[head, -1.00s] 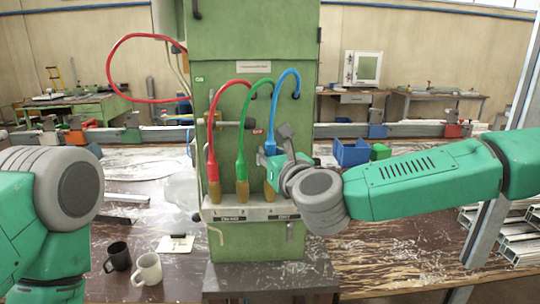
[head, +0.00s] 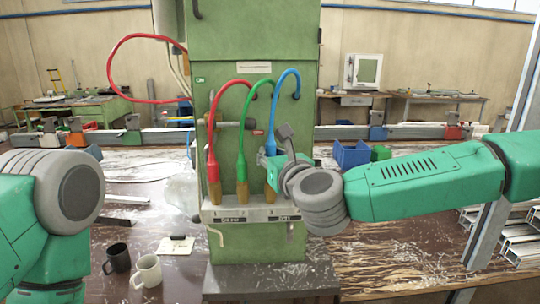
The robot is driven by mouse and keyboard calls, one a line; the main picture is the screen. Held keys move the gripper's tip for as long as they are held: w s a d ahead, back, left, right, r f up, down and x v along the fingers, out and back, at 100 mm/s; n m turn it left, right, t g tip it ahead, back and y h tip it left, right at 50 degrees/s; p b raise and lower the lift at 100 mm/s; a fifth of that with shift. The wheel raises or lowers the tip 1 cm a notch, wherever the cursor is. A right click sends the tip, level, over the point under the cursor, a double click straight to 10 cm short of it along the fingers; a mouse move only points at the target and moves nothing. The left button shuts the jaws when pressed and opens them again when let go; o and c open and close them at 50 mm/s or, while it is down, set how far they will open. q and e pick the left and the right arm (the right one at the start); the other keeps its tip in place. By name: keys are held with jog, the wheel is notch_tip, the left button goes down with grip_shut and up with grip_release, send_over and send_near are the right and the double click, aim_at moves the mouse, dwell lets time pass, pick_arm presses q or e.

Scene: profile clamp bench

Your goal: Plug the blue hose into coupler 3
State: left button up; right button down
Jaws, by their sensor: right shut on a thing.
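The blue hose (head: 275,105) arches out of the green cabinet and hangs down to my right gripper (head: 271,160). The gripper is shut on the blue hose near its lower end. A brass end (head: 271,192) shows below the gripper, at the right part of the grey coupler block (head: 235,213). I cannot tell whether it is seated. The red hose (head: 211,140) and the green hose (head: 241,140) hang to the left, their brass ends at the same block. The coupler numbers are not readable. My left arm shows at the left edge; its gripper is not in view.
The green cabinet (head: 255,50) stands behind the hoses. A black mug (head: 117,257), a white mug (head: 147,270) and a small card (head: 176,245) are on the bench at lower left. A blue bin (head: 351,154) stands right of the cabinet, behind my right arm.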

jog(key=shift+f+b, duration=0.15)
jog(key=shift+b, duration=0.55)
dwell(1.1)
jog(key=shift+f+b, duration=0.8)
jog(key=shift+b, duration=0.55)
dwell(1.8)
jog(key=shift+f+b, duration=1.25)
dwell(0.9)
jog(key=c, duration=1.5)
grip_release()
jog(key=shift+c, duration=0.2)
